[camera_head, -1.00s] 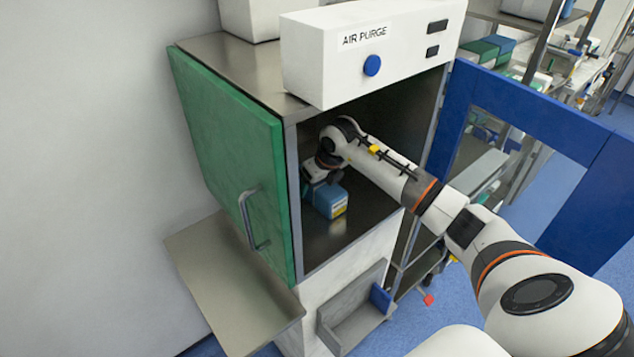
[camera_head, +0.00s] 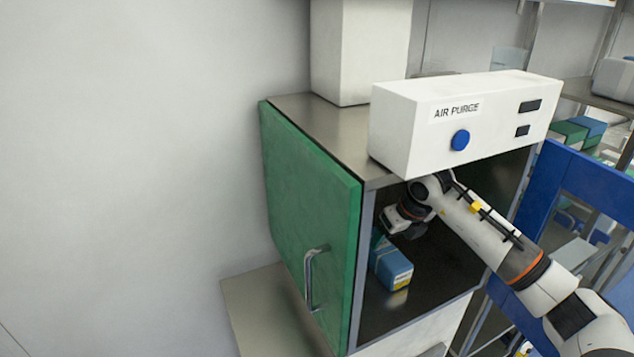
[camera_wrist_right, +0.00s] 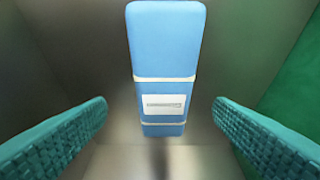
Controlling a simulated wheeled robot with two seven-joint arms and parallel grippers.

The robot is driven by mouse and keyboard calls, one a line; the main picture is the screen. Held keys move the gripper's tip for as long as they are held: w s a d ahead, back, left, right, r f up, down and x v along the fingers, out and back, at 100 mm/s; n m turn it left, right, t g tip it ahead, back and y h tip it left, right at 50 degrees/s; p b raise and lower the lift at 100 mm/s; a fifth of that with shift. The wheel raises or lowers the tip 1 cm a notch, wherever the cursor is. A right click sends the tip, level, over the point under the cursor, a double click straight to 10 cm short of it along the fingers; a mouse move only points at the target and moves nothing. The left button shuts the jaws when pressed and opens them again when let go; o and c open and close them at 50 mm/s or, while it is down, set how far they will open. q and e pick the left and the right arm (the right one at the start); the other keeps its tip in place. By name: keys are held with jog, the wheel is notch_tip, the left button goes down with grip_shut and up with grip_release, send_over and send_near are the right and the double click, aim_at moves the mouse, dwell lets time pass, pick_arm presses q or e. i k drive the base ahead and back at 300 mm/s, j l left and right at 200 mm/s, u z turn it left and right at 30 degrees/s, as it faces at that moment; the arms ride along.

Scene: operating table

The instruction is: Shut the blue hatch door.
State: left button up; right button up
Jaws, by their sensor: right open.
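The blue hatch door (camera_head: 592,178), a blue frame around a clear window, stands open at the right side of the metal cabinet; the right picture edge cuts it off. My right arm reaches through the open side into the cabinet. My right gripper (camera_head: 384,236) is inside, close to a blue box (camera_head: 393,269) on the cabinet floor. In the wrist view the teal fingers (camera_wrist_right: 160,128) are spread wide, with the blue box (camera_wrist_right: 165,45) between and beyond them, clear of both. My left gripper is not in view.
A green door (camera_head: 310,215) with a metal handle (camera_head: 311,280) covers the cabinet's left side. A white AIR PURGE panel (camera_head: 495,125) with a blue button (camera_head: 460,140) sits on top. A metal shelf (camera_head: 265,315) juts out at lower left. Racks with supplies stand behind at right.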

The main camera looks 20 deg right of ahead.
aim_at(557, 166)
jog(key=k, duration=1)
